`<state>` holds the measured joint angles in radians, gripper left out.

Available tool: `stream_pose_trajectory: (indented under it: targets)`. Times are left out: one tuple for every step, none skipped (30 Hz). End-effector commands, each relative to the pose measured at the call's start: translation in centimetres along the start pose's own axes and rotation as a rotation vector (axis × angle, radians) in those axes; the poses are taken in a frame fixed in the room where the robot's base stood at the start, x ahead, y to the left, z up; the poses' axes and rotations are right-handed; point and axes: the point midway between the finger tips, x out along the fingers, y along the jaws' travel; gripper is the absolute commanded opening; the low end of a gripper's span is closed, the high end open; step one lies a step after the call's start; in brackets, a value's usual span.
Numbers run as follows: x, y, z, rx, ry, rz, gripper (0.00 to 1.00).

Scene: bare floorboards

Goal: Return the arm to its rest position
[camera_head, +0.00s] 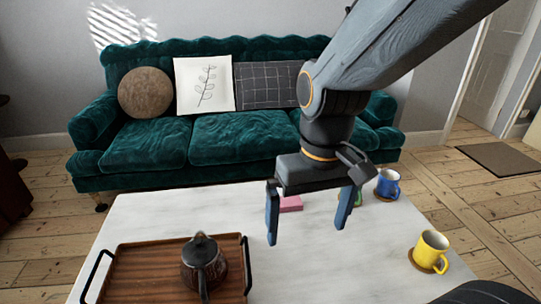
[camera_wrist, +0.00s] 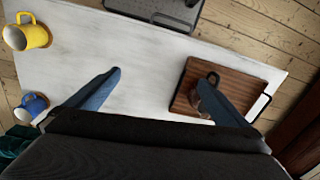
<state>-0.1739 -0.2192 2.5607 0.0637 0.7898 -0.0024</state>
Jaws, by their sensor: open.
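My gripper (camera_head: 308,222) hangs over the white table (camera_head: 150,215) in the head view, its two blue fingers spread wide apart with nothing between them. The arm reaches in from the upper right. In the wrist view my gripper (camera_wrist: 160,95) shows both fingers apart above the bare tabletop. A small pink block (camera_head: 290,203) shows behind the fingers in the head view. A green thing beside the right finger is mostly hidden.
A wooden tray (camera_head: 135,284) with a dark teapot (camera_head: 203,265) is at the table's front left. A yellow mug (camera_head: 430,250) and a blue mug (camera_head: 388,183) stand along the right side. A green sofa (camera_head: 240,148) is behind the table.

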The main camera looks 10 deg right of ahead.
Motion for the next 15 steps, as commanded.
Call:
stream_pose_trajectory:
  targets:
    - [0.0,0.0,-0.01,0.0,0.0,0.0,1.0]
    - [0.0,0.0,-0.01,0.0,0.0,0.0,1.0]
    - [0.0,0.0,-0.02,0.0,0.0,0.0,1.0]
    - [0.0,0.0,-0.02,0.0,0.0,0.0,1.0]
    - [-0.01,0.0,-0.02,0.0,0.0,0.0,1.0]
    - [-0.01,0.0,-0.02,0.0,0.0,0.0,1.0]
    - [-0.01,0.0,-0.03,0.0,0.0,0.0,1.0]
    - [-0.01,0.0,-0.03,0.0,0.0,0.0,1.0]
    - [-0.01,0.0,-0.03,0.0,0.0,0.0,1.0]
    - [-0.01,0.0,-0.03,0.0,0.0,0.0,1.0]
    - [-0.01,0.0,-0.03,0.0,0.0,0.0,1.0]
    - [-0.01,0.0,-0.03,0.0,0.0,0.0,1.0]
    - [-0.15,0.05,0.0,0.002,0.0,0.0,1.0]
    - [-0.5,0.18,0.06,0.006,-0.001,0.002,1.0]
    - [-0.81,0.33,0.07,0.011,-0.001,0.003,1.0]
